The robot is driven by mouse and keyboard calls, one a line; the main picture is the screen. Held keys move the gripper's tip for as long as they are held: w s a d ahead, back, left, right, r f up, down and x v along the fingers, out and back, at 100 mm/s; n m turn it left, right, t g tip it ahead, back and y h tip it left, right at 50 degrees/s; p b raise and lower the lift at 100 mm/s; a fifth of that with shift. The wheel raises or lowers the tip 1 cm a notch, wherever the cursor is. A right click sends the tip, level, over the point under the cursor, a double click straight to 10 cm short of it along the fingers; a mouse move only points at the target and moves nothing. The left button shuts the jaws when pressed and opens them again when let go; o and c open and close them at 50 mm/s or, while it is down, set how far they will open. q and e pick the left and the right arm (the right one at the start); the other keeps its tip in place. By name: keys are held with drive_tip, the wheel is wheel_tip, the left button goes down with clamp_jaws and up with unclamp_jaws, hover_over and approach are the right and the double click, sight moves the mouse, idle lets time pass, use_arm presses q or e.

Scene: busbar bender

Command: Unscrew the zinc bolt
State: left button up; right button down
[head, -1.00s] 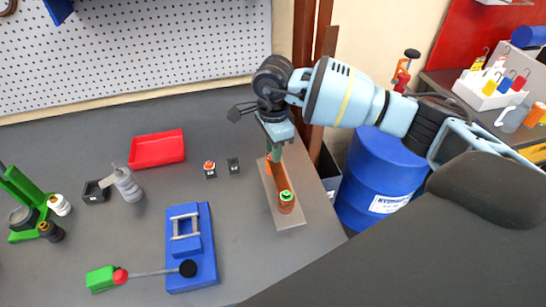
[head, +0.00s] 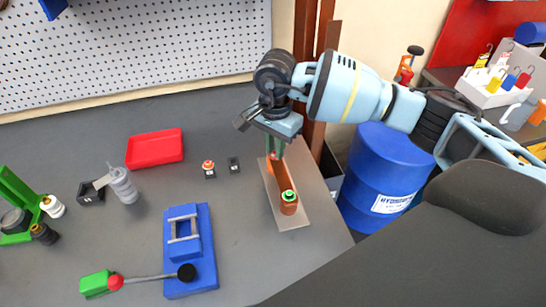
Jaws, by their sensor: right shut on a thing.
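The near post (head: 288,207) has a green ring and a pale top. My right gripper (head: 275,152) points down over the far post and is shut at its top. The zinc bolt there is hidden by the fingers, so I cannot make out its head. My left gripper is out of the picture.
A blue drum (head: 385,175) stands beyond the right edge.

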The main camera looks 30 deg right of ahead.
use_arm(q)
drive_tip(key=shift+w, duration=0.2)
use_arm(e)
drive_tip(key=shift+f+n+b, duration=0.2)
drive_tip(key=shift+n+b, duration=0.2)
drive_tip(key=shift+n, duration=0.8)
drive_tip(key=shift+n+b, duration=0.35)
drive_tip(key=shift+n, duration=0.75)
drive_tip(key=shift+r+n, duration=0.15)
drive_tip(key=shift+n, duration=0.55)
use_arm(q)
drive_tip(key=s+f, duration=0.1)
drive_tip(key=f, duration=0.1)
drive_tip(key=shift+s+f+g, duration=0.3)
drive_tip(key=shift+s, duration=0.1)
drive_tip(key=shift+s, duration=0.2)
